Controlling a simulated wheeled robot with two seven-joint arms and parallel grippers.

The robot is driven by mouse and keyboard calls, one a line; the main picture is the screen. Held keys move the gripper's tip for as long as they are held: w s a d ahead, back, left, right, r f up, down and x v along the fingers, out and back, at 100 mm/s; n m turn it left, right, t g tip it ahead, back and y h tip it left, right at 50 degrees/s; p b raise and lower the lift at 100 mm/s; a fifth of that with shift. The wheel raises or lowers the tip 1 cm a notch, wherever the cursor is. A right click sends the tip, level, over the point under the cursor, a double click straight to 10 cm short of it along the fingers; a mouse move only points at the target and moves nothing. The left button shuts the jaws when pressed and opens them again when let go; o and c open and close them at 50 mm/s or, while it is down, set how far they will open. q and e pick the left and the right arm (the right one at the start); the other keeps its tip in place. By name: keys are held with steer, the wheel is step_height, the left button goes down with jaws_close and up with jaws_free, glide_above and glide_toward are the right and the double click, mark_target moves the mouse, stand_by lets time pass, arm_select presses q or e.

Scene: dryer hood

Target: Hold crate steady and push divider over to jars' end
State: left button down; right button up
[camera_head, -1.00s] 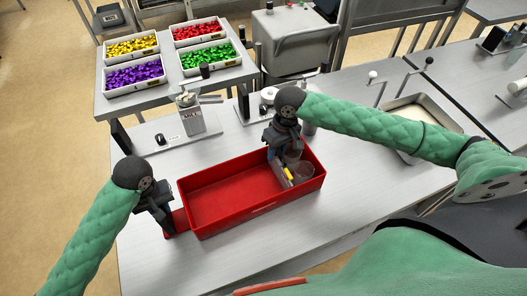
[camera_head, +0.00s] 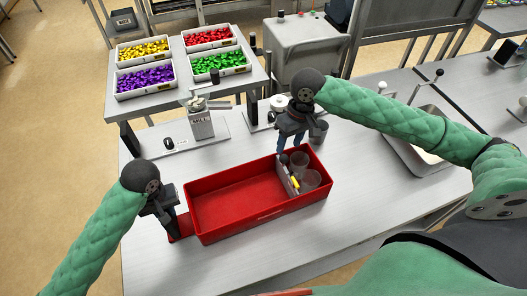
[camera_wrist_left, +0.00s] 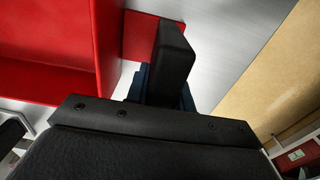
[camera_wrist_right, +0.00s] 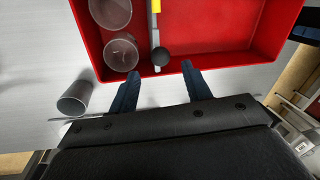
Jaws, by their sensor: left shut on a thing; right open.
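The red crate (camera_head: 225,208) sits on the grey table. A grey divider (camera_head: 286,178) with a yellow mark stands across it towards the right end. Two clear jars (camera_head: 310,179) stand in the right compartment, close to the divider. My left gripper (camera_head: 174,230) is shut on the red tab at the crate's left end; one black finger shows over the tab in the left wrist view (camera_wrist_left: 170,55). My right gripper (camera_head: 291,147) is open and empty at the back rim. In the right wrist view, the divider's dark knob (camera_wrist_right: 161,57) lies just beyond its spread fingers (camera_wrist_right: 160,73).
Another clear jar (camera_wrist_right: 75,98) stands outside the crate, behind it. A dispenser-like device (camera_head: 200,122) stands on the table at the back. Trays of coloured pieces (camera_head: 145,77) fill the far table. A metal basin (camera_head: 418,150) is at the right. The crate's left compartment is empty.

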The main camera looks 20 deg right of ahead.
steer(key=shift+w+d+r, duration=0.1)
steer(key=shift+d+r, duration=0.1)
steer(key=shift+r, duration=0.9)
steer(key=shift+d+r, duration=0.2)
steer(key=shift+r, duration=0.85)
arm_select(q)
steer(key=c, duration=1.1)
jaws_free()
steer(key=shift+r, duration=0.1)
